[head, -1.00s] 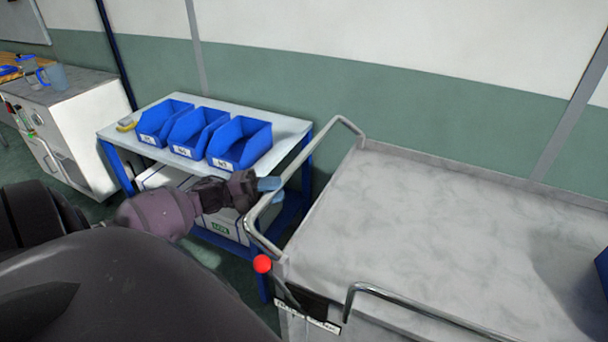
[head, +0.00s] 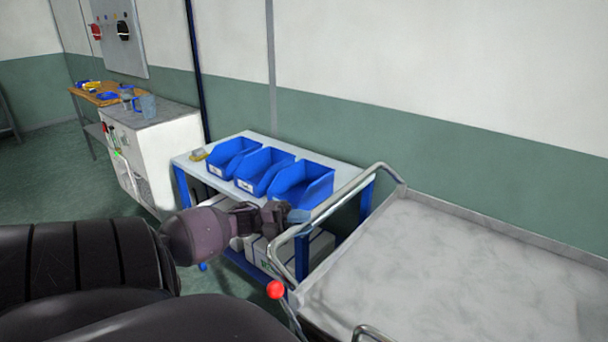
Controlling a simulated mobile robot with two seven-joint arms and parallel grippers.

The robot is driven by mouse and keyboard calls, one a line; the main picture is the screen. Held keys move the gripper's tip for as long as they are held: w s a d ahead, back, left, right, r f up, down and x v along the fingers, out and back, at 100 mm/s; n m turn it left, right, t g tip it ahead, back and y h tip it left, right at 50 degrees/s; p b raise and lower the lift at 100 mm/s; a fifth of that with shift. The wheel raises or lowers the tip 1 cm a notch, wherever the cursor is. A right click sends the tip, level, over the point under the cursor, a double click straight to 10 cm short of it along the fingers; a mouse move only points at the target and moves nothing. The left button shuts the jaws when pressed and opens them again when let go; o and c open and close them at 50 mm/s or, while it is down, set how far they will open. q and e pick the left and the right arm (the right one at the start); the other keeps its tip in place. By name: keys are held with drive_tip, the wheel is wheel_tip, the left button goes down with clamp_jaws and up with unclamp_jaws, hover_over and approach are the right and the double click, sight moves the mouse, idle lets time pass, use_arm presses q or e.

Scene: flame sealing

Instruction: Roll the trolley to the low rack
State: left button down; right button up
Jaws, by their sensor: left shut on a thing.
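The grey trolley (head: 440,270) fills the lower right, with a flat raised-edge top, bent metal rails and a red-knobbed lever (head: 276,290) at its near left corner. My left gripper (head: 298,216) is shut on the trolley's left tubular handle (head: 340,197); its pale blue fingertips meet the bar. A low blue-framed rack (head: 240,168) stands just beyond the handle, against the wall. It carries blue bins (head: 300,186) on top and white boxes below. The handle overlaps its right end in view, so any contact is hidden. My right gripper is out of view.
A white cabinet (head: 165,150) with a blue jug (head: 148,105) on top stands left of the rack. Behind it is a wooden-topped table (head: 95,97). The wall runs along the back. Green floor (head: 45,175) is open at the left.

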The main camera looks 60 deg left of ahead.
use_arm(q)
drive_tip(key=c, duration=0.9)
unclamp_jaws()
drive_tip(key=shift+a, duration=0.3)
drive_tip(key=shift+c, duration=0.2)
drive_tip(key=shift+d, duration=0.1)
drive_tip(key=shift+s, duration=0.1)
drive_tip(key=b+v, duration=0.1)
drive_tip(key=v, duration=0.9)
drive_tip(key=shift+s+a+b, duration=0.2)
drive_tip(key=shift+a+b, duration=0.1)
drive_tip(key=shift+a, duration=0.05)
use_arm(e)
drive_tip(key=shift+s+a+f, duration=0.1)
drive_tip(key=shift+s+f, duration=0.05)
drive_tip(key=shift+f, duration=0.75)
use_arm(q)
drive_tip(key=shift+f, duration=0.1)
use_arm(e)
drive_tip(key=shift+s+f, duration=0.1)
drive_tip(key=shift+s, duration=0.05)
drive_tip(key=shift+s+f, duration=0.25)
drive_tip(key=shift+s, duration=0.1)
